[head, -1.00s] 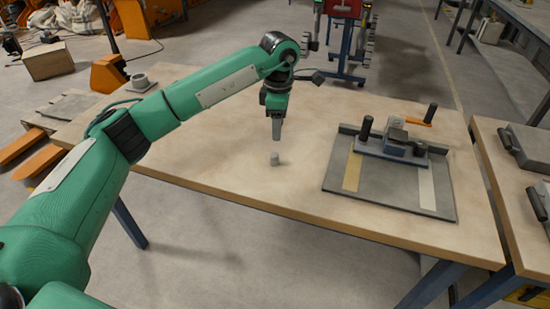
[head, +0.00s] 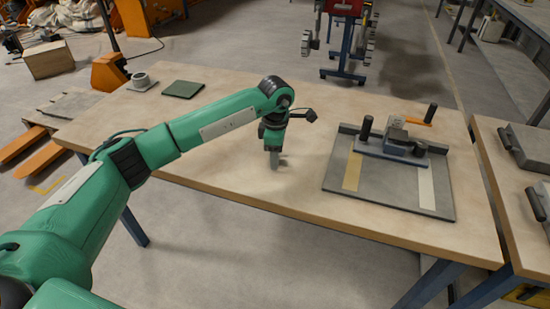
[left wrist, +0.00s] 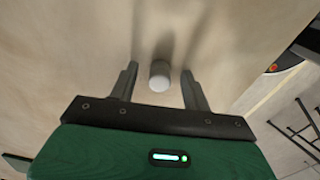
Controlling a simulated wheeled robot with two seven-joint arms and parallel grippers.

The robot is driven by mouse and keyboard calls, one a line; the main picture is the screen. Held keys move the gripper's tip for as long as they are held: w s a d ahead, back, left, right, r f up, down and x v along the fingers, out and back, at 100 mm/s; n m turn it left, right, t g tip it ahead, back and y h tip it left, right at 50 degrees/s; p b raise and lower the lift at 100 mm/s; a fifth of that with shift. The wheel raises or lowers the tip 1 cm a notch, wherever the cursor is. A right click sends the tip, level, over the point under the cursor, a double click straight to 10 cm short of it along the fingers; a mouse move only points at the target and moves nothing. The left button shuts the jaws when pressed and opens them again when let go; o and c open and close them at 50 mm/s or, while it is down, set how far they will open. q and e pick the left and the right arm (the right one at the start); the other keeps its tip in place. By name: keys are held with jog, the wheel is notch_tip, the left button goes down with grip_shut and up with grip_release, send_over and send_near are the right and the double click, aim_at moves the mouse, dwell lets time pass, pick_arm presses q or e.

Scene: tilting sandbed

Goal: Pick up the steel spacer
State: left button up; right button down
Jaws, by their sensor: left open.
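The steel spacer (left wrist: 160,77) is a small, pale grey cylinder standing upright on the wooden table (head: 320,112). In the left wrist view it sits between my two finger tips, with a visible gap on each side. My left gripper (head: 274,161) is open and points down over the spacer's spot, its fingers low near the tabletop. In the head view the fingers cover the spacer, and I cannot make it out clearly there. My right gripper is not in view.
A grey plate fixture (head: 392,197) with a clamp, black posts and an orange handle (head: 416,122) stands to the right. The table's front edge is near the gripper.

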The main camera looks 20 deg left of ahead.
pick_arm(q)
grip_shut()
jog(key=shift+r, duration=0.1)
